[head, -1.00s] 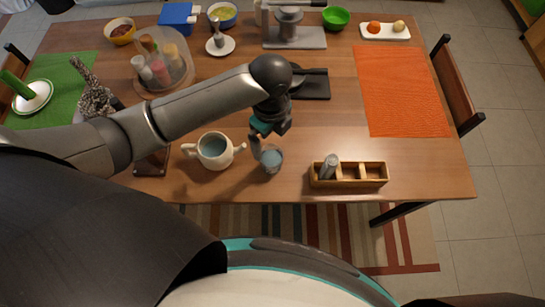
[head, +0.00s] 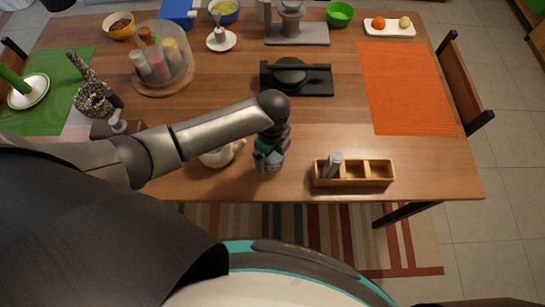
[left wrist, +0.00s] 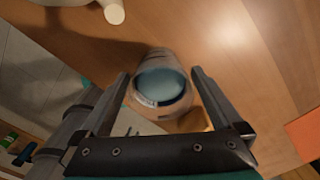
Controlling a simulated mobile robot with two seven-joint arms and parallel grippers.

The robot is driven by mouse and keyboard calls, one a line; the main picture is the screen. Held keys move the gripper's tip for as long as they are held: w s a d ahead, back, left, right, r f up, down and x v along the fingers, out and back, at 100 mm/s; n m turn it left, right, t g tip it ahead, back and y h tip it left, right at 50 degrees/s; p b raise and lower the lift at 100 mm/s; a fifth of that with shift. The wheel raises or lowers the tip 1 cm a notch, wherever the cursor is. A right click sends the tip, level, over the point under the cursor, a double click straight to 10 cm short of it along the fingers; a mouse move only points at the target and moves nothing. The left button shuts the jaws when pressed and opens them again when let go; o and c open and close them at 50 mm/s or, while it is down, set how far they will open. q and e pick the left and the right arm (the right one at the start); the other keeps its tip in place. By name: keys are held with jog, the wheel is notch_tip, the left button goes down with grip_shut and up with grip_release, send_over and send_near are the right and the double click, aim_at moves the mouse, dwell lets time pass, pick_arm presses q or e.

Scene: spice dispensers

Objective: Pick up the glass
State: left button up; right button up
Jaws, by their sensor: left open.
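The glass (left wrist: 162,90), with a pale blue interior, stands on the wooden table and shows from above in the left wrist view. My left gripper (left wrist: 159,73) is open, with one finger on each side of the glass. I cannot tell whether the fingers touch it. In the head view my left gripper (head: 269,158) points down near the table's front edge and hides most of the glass. My right gripper is not in view.
A black press (head: 297,78) lies behind. The orange placemat (head: 408,88) is clear.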

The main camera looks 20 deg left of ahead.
pick_arm(q)
jog(key=shift+c, duration=0.2)
jog(key=c, duration=1.5)
